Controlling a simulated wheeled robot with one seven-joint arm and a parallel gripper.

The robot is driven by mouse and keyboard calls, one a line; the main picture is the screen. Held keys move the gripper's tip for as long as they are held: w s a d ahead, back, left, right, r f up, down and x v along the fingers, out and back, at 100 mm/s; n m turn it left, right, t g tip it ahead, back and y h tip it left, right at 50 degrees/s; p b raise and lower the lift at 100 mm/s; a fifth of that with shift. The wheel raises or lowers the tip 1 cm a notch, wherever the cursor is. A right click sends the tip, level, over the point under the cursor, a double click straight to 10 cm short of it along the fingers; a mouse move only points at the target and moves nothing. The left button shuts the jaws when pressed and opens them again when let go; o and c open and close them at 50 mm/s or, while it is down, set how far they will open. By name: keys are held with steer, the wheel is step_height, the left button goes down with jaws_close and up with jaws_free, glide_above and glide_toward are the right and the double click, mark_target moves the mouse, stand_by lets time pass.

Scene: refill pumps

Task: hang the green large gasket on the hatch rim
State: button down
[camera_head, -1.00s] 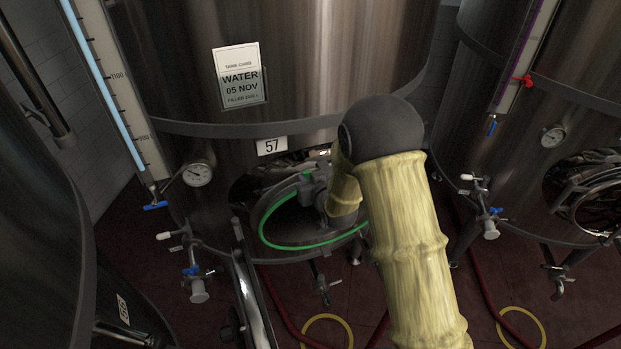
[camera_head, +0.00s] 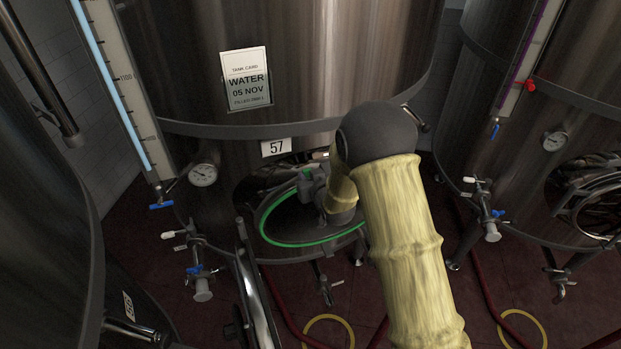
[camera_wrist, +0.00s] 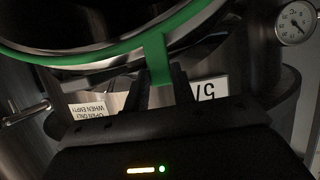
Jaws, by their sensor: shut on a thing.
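My gripper (camera_wrist: 160,88) is shut on that tab. In the head view my gripper (camera_head: 313,184) is at the top of the ring, partly hidden by my arm. I cannot tell whether gasket and rim touch.
An open hatch door (camera_head: 249,290) stands at the lower left of the opening. A dial gauge (camera_head: 203,175) and a blue-handled valve (camera_head: 196,271) are to the left. The number plate (camera_head: 275,147) is just above the hatch. Red hoses (camera_head: 283,310) lie on the floor.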

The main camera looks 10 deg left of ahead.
steer(key=shift+w+a, duration=0.4)
steer(key=shift+w, duration=0.35)
steer(key=shift+b, duration=0.3)
steer(key=shift+w, duration=0.2)
steer(key=shift+s+a, duration=0.15)
steer(key=shift+d, duration=0.2)
steer(key=shift+a+b, duration=0.1)
steer(key=shift+b, duration=0.25)
steer(key=c, duration=1.1)
jaws_free()
